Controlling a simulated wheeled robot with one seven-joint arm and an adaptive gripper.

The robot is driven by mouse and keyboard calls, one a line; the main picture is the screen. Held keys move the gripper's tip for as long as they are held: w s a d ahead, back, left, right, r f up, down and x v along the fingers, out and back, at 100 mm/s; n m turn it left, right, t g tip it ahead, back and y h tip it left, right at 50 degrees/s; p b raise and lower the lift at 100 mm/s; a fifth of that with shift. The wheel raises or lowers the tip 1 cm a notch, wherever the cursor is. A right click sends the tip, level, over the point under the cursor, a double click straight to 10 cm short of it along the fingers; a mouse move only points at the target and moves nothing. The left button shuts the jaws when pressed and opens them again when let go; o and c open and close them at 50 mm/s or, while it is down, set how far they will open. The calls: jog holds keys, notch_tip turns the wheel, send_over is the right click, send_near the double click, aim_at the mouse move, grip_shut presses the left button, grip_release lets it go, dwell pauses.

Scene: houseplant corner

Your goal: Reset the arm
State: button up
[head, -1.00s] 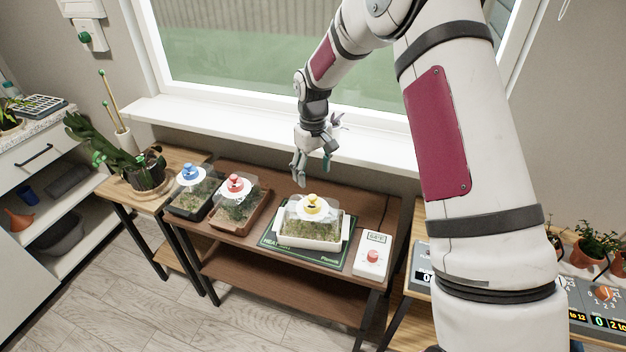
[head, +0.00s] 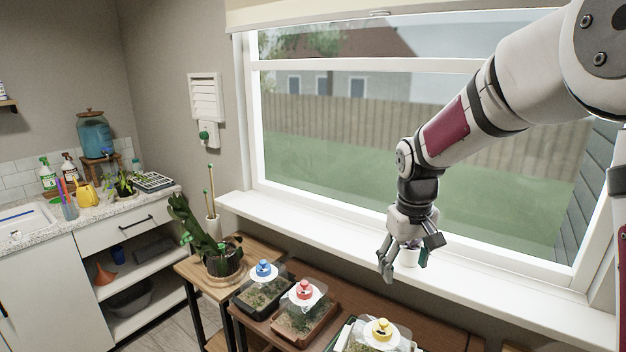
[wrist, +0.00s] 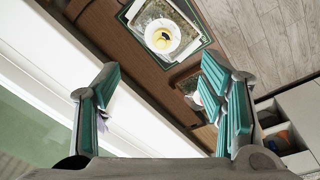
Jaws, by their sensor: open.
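My gripper (head: 405,262) is open and empty in the head view, held in the air in front of the window sill and above the back of the brown bench. In the wrist view my gripper (wrist: 165,105) shows two teal-padded fingers spread wide with nothing between them. My arm reaches in from the upper right, bent downward at the wrist.
The brown bench (head: 285,270) holds covered trays with a blue knob (head: 263,268), a red knob (head: 304,289) and a yellow knob (head: 380,329). The yellow-knobbed lid also shows in the wrist view (wrist: 162,38). A potted cactus (head: 222,260) stands left. The window (head: 400,120) is behind.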

jog(key=s+r+m+t, duration=0.1)
jog(key=s+r+t, duration=0.1)
jog(key=s+r, duration=0.95)
jog(key=s+m+t, duration=0.2)
jog(key=s, duration=1.4)
jog(key=shift+s+a+y, duration=0.15)
jog(key=shift+s+y, duration=0.15)
